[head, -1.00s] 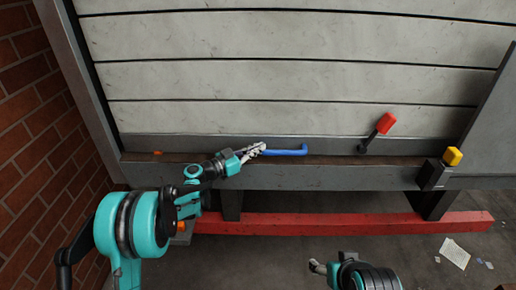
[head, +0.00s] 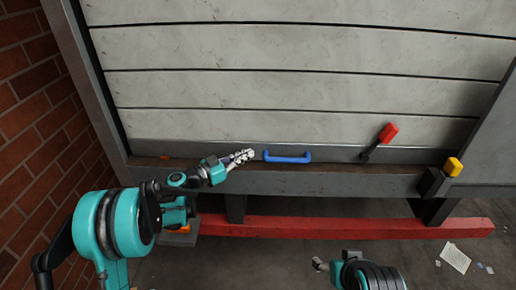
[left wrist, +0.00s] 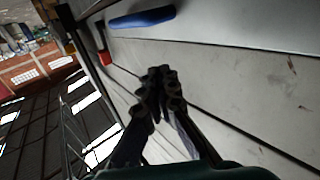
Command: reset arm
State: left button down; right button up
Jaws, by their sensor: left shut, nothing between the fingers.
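My left gripper (head: 243,156) is shut and empty. In the head view it is just left of a blue handle (head: 287,157) on the dark lower rail of the slatted panel, with a small gap between them. In the left wrist view the closed fingers (left wrist: 160,84) point at the pale slats, and the blue handle (left wrist: 142,18) is beyond them, apart. My right gripper (head: 320,265) is at the bottom of the head view, far from the panel. It is too small to tell whether its fingers are open.
A red-ended lever (head: 388,132) stands right of the handle. A yellow-topped box (head: 453,167) sits at the rail's right. A red beam (head: 340,226) runs low below the rail. A brick wall (head: 28,120) bounds the left. Papers (head: 455,258) lie on the floor at right.

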pick_arm(q)
jog(key=s+n+g+y, duration=0.35)
jog(key=s+y, duration=0.25)
jog(key=s, duration=0.9)
jog(key=s+a+f+n+y, duration=0.2)
jog(key=s+a+n+y, duration=0.1)
jog(key=s, duration=0.7)
jog(key=s+a+f+n+y, duration=0.3)
jog(key=s+a, duration=0.4)
jog(key=s, duration=0.3)
jog(key=shift+n+y, duration=0.45)
jog(key=shift+y, duration=0.75)
jog(key=shift+a+g, duration=0.1)
jog(key=shift+g, duration=0.15)
